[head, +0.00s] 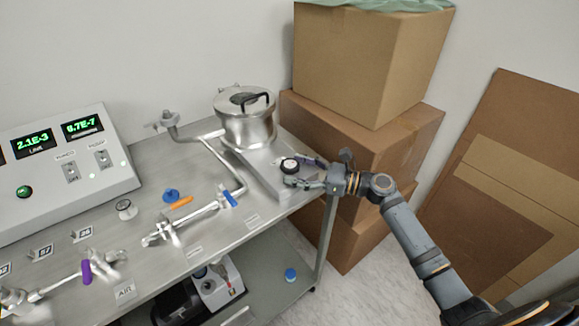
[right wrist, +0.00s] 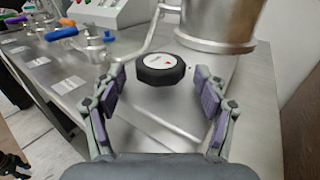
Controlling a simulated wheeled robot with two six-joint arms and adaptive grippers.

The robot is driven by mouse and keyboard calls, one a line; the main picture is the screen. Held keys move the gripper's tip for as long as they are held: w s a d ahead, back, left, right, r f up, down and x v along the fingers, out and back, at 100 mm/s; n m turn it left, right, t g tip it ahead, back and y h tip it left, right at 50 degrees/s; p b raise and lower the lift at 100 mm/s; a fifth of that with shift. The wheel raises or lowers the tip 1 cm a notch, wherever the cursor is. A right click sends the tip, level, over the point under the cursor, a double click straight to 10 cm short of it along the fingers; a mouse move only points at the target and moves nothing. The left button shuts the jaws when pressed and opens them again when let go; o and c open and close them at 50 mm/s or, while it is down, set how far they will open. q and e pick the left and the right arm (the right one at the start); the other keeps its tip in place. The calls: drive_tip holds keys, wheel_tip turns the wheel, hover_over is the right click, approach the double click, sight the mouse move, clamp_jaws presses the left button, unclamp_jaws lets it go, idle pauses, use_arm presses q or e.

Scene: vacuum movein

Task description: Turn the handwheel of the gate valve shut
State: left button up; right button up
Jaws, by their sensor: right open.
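The handwheel (head: 289,166) is a small black knob with a white top and a red mark. It sits on the flat metal gate valve body (head: 262,172), near the right end of the bench. It also shows in the right wrist view (right wrist: 160,70), upright between and just beyond my fingertips. My right gripper (head: 308,172) comes in from the right and is open, one finger to each side of the handwheel. In the right wrist view (right wrist: 158,80) a gap shows between each finger and the knob.
A steel chamber (head: 246,126) with a black handle stands right behind the handwheel. Piping with a blue lever (head: 229,196) and an orange lever (head: 182,202) lies to the left. A gauge console (head: 65,165) stands at the far left. Cardboard boxes (head: 360,130) stack beside the bench.

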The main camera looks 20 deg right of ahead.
drive_tip(key=shift+x, duration=1.1)
drive_tip(key=shift+c, duration=0.4)
drive_tip(key=c, duration=1.1)
drive_tip(key=shift+r+m+t+h+p, duration=0.15)
drive_tip(key=shift+m+t+h+p, duration=0.2)
drive_tip(key=shift+p, duration=0.4)
drive_tip(key=m+t+h+p, duration=0.4)
drive_tip(key=h+p, duration=0.1)
drive_tip(key=p, duration=0.2)
drive_tip(key=shift+s+r, duration=0.1)
drive_tip(key=shift+r, duration=0.05)
drive_tip(key=m+t+h+p, duration=0.1)
drive_tip(key=m+h, duration=0.1)
drive_tip(key=h, duration=0.1)
drive_tip(key=shift+f+t+p, duration=0.2)
drive_tip(key=shift+t+p, duration=0.15)
drive_tip(key=shift+p, duration=0.05)
drive_tip(key=shift+f+m+t+h, duration=0.1)
drive_tip(key=shift+m+t+h, duration=0.3)
drive_tip(key=shift+m+h, duration=1.2)
drive_tip(key=shift+h, duration=0.45)
